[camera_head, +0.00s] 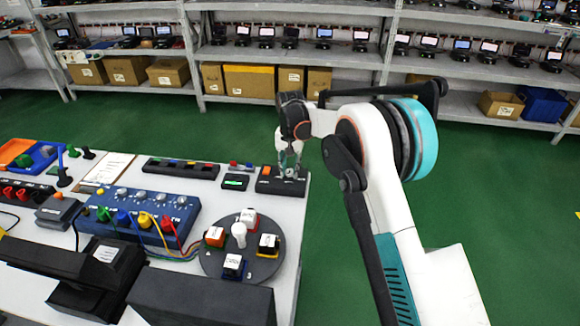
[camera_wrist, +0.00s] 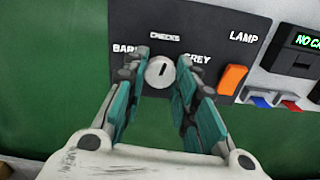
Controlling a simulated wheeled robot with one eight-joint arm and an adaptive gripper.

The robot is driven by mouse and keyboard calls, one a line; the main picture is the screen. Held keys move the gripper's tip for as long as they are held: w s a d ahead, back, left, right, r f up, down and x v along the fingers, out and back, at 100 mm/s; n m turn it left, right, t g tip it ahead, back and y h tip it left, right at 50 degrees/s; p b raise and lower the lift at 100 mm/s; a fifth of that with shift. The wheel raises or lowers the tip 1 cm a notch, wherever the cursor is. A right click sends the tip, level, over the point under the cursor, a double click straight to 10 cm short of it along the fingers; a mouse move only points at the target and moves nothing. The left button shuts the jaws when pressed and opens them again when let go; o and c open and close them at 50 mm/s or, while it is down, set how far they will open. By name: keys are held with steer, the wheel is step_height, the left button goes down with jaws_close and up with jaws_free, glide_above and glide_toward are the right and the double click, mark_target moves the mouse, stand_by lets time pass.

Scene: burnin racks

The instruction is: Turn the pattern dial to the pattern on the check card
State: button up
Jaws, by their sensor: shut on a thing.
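The pattern dial (camera_wrist: 161,72) is a round pale knob with a short dark mark, on a dark panel (camera_head: 281,188) at the table's far right corner. In the wrist view, the labels BARS, CHECKS and GREY stand around it; BARS and GREY are partly covered by my fingers. The dark mark points roughly up, toward CHECKS. My gripper (camera_wrist: 164,62) has its teal-padded fingers on either side of the dial, shut on it. In the head view my gripper (camera_head: 288,166) reaches down onto this panel. A white sheet (camera_head: 107,170) lies at the table's back left; its print is unreadable and I cannot tell whether it is the check card.
An orange switch (camera_wrist: 232,80) by the LAMP label sits right of the dial. A small display (camera_wrist: 305,41) beside the panel shows green text, cut off at "NO C". A round turntable (camera_head: 213,262) with several blocks and a blue knob box (camera_head: 150,208) stand nearer.

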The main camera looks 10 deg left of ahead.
mark_target(290, 171)
steer(key=m, duration=0.4)
steer(key=shift+m+p, duration=0.3)
steer(key=m, duration=0.4)
steer(key=shift+m, duration=0.3)
steer(key=o, duration=1.1)
step_height(290, 171, up, 12)
